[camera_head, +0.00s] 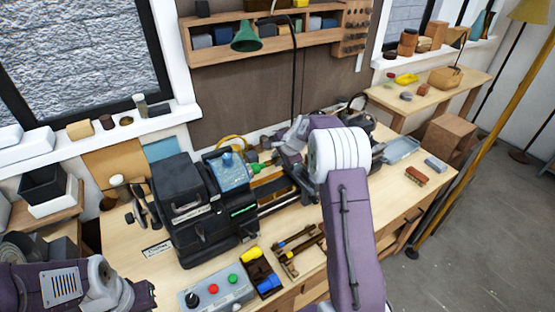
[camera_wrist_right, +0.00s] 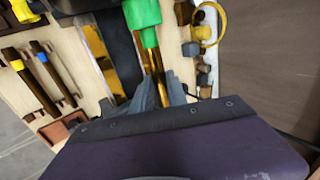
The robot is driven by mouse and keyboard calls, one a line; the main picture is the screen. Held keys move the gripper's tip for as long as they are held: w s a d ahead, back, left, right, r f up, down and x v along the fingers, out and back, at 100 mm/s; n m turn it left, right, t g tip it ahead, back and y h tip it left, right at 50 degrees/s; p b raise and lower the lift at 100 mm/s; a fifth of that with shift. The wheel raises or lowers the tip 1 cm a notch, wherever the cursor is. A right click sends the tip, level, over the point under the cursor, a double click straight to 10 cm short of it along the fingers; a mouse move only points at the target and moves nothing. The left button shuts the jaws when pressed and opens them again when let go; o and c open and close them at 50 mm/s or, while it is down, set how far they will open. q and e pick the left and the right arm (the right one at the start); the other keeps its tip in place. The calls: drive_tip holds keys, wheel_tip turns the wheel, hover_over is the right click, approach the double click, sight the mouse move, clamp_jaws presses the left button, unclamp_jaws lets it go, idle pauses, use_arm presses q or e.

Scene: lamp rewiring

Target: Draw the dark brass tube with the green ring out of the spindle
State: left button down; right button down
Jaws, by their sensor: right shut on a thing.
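The dark brass tube (camera_wrist_right: 150,50) runs between the fingers of my right gripper (camera_wrist_right: 161,92) in the right wrist view, and the gripper is shut on it. A wide green ring (camera_wrist_right: 141,13) is around the tube beyond the fingertips; it also shows in the head view (camera_head: 257,168). The black lathe-like machine (camera_head: 196,212), on the bench, has the spindle; the ring is at its right side. I cannot tell how much tube is inside the spindle. My right gripper (camera_head: 291,143) is partly hidden by its arm. My left gripper (camera_head: 146,294) is low at the left, away from the machine, jaws unclear.
A rack (camera_head: 290,250) with yellow- and blue-ringed dark tubes lies at the bench front. A control box (camera_head: 217,292) with coloured buttons is beside it. A green-shaded lamp (camera_head: 246,38) hangs behind. Small parts crowd the back; bench on the right is clearer.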

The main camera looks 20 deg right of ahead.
drive_tip(key=shift+d, duration=0.15)
drive_tip(key=shift+w+d+p, duration=0.2)
drive_tip(key=shift+d+p, duration=0.1)
drive_tip(key=shift+d, duration=1.3)
drive_tip(key=shift+r, duration=0.1)
wheel_tip(320, 180, up, 7)
drive_tip(key=p, duration=0.6)
drive_tip(key=shift+r+p, duration=0.2)
drive_tip(key=shift+p, duration=0.15)
